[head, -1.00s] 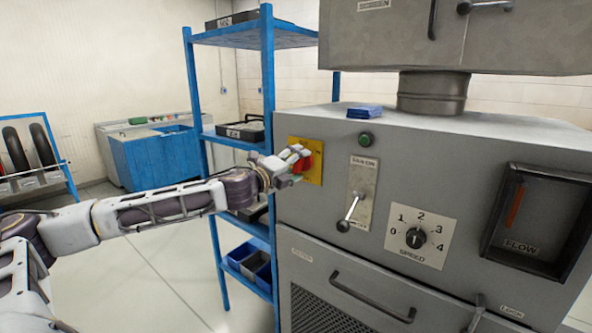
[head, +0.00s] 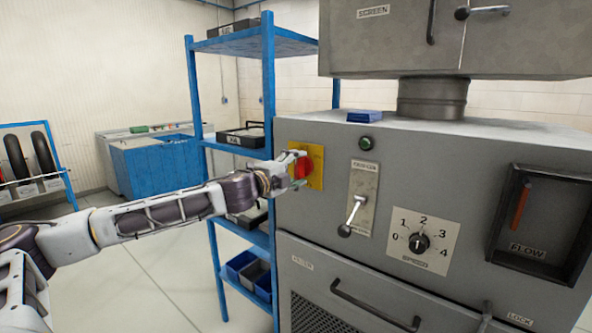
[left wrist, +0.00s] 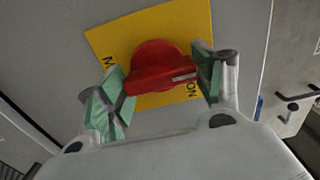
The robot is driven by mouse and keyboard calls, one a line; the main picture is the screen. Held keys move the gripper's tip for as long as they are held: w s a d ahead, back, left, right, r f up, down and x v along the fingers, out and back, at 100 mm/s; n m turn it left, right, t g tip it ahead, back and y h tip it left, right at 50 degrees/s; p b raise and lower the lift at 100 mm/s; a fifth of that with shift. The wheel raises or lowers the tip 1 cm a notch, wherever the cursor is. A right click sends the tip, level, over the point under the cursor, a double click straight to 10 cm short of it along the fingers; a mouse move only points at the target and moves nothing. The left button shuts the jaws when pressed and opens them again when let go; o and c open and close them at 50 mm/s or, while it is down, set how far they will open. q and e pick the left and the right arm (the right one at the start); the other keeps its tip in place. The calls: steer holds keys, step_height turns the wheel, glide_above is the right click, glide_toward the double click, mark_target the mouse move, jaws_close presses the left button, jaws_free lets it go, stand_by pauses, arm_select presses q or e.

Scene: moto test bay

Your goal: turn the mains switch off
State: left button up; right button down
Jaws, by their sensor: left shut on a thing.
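The mains switch is a red rotary knob (head: 303,167) on a yellow plate (head: 317,180) at the left end of the grey machine's front. In the left wrist view the red knob (left wrist: 160,68) sits between my two green-padded fingers, its white mark pointing right towards the letters "ON" on the yellow plate (left wrist: 125,35). My left gripper (head: 294,166) is shut on the knob; it also shows in the left wrist view (left wrist: 163,85). The fingers hide part of the knob in the head view. My right gripper is not in view.
The grey machine (head: 300,215) also carries a lever (head: 352,216), a speed dial (head: 418,242), a green button (head: 366,143) and a flow gauge (head: 540,222). A blue shelf rack (head: 190,100) stands close behind my left forearm. Open floor lies at left.

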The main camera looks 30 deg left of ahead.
arm_select(q)
steer(key=o, duration=1)
steer(key=shift+s+a, duration=0.1)
steer(key=shift+s, duration=0.15)
steer(key=shift+s, duration=1.95)
glide_toward(296, 168)
steer(key=shift+s+a, duration=0.15)
steer(key=shift+s, duration=0.9)
steer(key=shift+f, duration=0.1)
